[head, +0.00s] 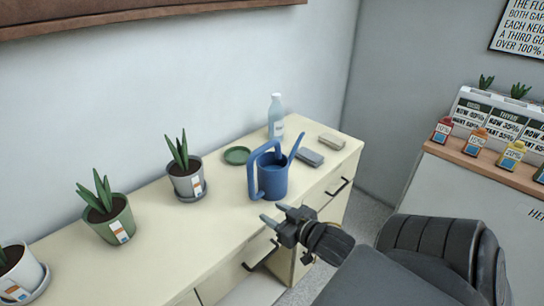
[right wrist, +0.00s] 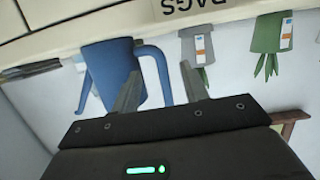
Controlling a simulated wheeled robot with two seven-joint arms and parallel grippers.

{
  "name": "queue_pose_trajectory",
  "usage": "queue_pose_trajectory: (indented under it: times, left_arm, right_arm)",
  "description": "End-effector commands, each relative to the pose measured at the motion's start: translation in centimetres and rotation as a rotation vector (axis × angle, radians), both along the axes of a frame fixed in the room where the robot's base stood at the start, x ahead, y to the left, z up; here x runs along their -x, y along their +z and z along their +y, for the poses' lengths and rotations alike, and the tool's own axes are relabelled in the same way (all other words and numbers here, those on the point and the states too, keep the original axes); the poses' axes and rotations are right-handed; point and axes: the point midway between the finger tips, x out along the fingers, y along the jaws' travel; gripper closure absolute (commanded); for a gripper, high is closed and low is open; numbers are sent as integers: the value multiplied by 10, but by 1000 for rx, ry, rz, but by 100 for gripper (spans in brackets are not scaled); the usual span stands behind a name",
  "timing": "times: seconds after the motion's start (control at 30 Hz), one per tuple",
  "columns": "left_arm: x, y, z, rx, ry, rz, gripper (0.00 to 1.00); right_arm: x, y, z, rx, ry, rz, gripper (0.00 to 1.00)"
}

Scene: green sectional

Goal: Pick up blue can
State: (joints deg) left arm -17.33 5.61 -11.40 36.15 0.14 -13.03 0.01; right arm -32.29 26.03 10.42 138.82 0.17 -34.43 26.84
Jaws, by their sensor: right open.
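The blue can is a blue watering can (head: 272,180), upright on the cream counter (head: 165,250). Its looped handle is on the left and its spout points up to the right. My right gripper (head: 273,212) is open and empty, near the counter's front edge, in front of and apart from the can. In the right wrist view the scene is upside down. There the watering can (right wrist: 108,62) is beyond the open fingers (right wrist: 160,62), its handle seen between them. The left finger overlaps part of the can. My left gripper is not in view.
Potted plants (head: 186,176) (head: 106,216) stand left of the can. A green saucer (head: 237,155) and a clear bottle (head: 276,116) are behind it. Grey (head: 310,157) and beige (head: 332,141) blocks lie to its right. Drawer handles (head: 260,256) stick out of the counter front.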

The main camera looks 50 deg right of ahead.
Motion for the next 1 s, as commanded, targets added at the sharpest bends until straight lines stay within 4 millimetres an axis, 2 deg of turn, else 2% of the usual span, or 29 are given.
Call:
queue_pose_trajectory:
  times: [0.03, 0.1, 0.2, 0.3, 0.47, 0.8, 1.0]
  left_arm:
    - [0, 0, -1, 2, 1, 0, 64]
    - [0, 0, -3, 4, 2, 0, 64]
    - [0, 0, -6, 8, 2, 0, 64]
    - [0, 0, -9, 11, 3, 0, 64]
    - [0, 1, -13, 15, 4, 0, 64]
    - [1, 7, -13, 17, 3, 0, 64]
    - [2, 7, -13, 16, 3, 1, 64]
  right_arm:
    - [-5, 17, -5, -1, 19, -65, 55]
    - [-10, 37, -8, -10, 46, -143, 55]
    - [-14, 57, -11, -21, 78, -222, 55]
    - [-15, 66, -11, -26, 95, -255, 55]
    - [-21, 68, -11, -28, 96, -262, 55]
    - [-67, 67, -9, -28, 95, -260, 55]
    - [-72, 66, -9, -28, 94, -257, 55]
